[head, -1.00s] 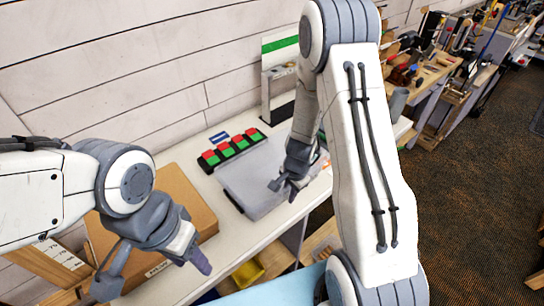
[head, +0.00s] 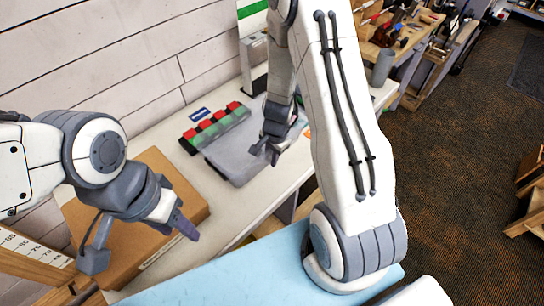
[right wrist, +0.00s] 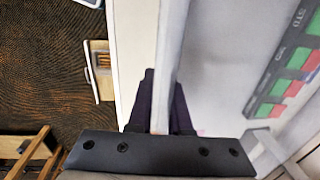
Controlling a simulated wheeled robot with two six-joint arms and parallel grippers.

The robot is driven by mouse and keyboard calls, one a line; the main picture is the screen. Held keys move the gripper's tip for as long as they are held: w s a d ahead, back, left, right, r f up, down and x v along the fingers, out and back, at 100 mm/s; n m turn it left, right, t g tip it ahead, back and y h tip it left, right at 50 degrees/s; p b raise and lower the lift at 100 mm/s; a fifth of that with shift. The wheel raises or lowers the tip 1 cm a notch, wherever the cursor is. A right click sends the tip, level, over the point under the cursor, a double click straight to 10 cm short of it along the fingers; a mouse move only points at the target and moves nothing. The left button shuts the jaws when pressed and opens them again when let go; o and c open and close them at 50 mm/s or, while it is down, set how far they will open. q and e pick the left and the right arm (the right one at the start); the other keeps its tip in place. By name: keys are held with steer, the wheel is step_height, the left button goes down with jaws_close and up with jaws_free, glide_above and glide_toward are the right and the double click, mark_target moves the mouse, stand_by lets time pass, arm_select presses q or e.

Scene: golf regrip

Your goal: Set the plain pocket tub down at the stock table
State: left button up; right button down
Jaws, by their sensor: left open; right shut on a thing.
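The plain tub (head: 236,158), a grey, partly see-through box, is at the white stock table (head: 165,133), beside a row of green and red blocks. My right gripper (head: 265,152) is at the tub's right side. In the right wrist view the right gripper (right wrist: 160,110) is shut on the tub's wall (right wrist: 172,45), which runs up between its fingers. I cannot tell whether the tub's base touches the tabletop. My left gripper (head: 140,243) is open and empty, over a brown cardboard box.
The green and red blocks (head: 214,127) stand close behind the tub. The cardboard box (head: 150,205) takes up the table's left part. A pale blue surface (head: 240,275) lies in front. A grey cylinder (head: 382,68) stands further right. Open carpet (head: 440,170) lies to the right.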

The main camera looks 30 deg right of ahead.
steer(key=shift+f+b, duration=2.9)
steer(key=shift+f, duration=0.3)
steer(key=shift+f+b, duration=0.4)
steer(key=shift+b, duration=0.05)
steer(key=c, duration=0.8)
jaws_free()
steer(key=shift+o, duration=0.2)
steer(key=shift+r, duration=0.1)
step_height(320, 180, up, 10)
steer(key=s+p, duration=0.1)
steer(key=p, duration=0.5)
steer(key=shift+d+r+p, duration=0.15)
steer(key=shift+d+p, duration=0.05)
steer(key=shift+p, duration=0.2)
